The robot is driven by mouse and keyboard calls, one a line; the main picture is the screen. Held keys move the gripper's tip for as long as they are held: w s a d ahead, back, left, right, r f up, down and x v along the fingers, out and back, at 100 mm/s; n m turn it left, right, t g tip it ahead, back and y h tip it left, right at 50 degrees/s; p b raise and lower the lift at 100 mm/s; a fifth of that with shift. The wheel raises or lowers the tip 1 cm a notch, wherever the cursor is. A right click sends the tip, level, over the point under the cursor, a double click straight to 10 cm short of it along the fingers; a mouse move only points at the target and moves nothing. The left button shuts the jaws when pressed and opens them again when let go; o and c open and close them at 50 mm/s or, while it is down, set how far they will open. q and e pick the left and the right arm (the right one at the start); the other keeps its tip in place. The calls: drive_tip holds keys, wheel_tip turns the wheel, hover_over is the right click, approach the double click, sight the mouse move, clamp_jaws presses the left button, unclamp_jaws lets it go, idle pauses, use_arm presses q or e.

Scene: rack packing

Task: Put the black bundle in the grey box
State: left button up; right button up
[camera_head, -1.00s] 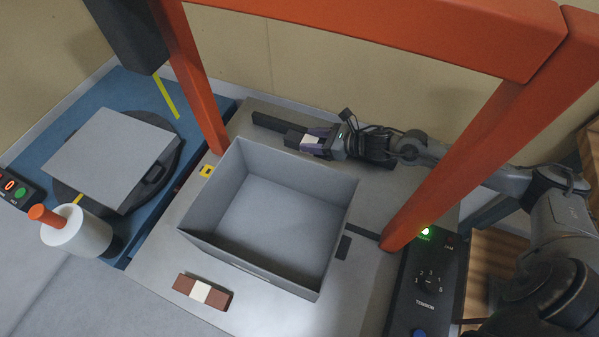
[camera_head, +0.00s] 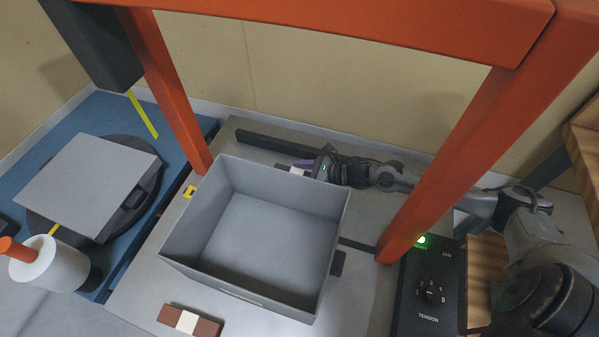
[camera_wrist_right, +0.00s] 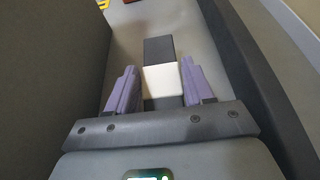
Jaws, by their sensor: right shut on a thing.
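The black bundle, with a white band around its middle, lies between the purple fingers of my right gripper (camera_wrist_right: 163,85) in the right wrist view. The bundle's white band (camera_wrist_right: 162,81) and dark far end (camera_wrist_right: 158,49) show there. In the head view my right gripper (camera_head: 300,167) is just behind the back wall of the grey box (camera_head: 172,246), shut on the bundle; the white band (camera_head: 297,171) shows just above the rim and the rest is mostly hidden. The box is open and empty. My left gripper is not in view.
An orange frame (camera_head: 168,92) spans over the bench. A brown bundle with a white band (camera_head: 205,323) lies in front of the box. A grey lid-like plate (camera_head: 88,180) rests on a turntable at left, near a white roll (camera_head: 48,268). A tension panel (camera_head: 428,300) stands at right.

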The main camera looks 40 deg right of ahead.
drive_tip(key=shift+f, duration=0.15)
drive_tip(key=o, duration=1.1)
drive_tip(key=shift+o, duration=0.4)
drive_tip(key=shift+r, duration=0.3)
drive_tip(key=p+v, duration=0.4)
drive_tip(key=v, duration=0.6)
drive_tip(key=shift+p, duration=0.3)
drive_tip(key=shift+p+v, duration=0.45)
drive_tip(key=shift+v, duration=0.5)
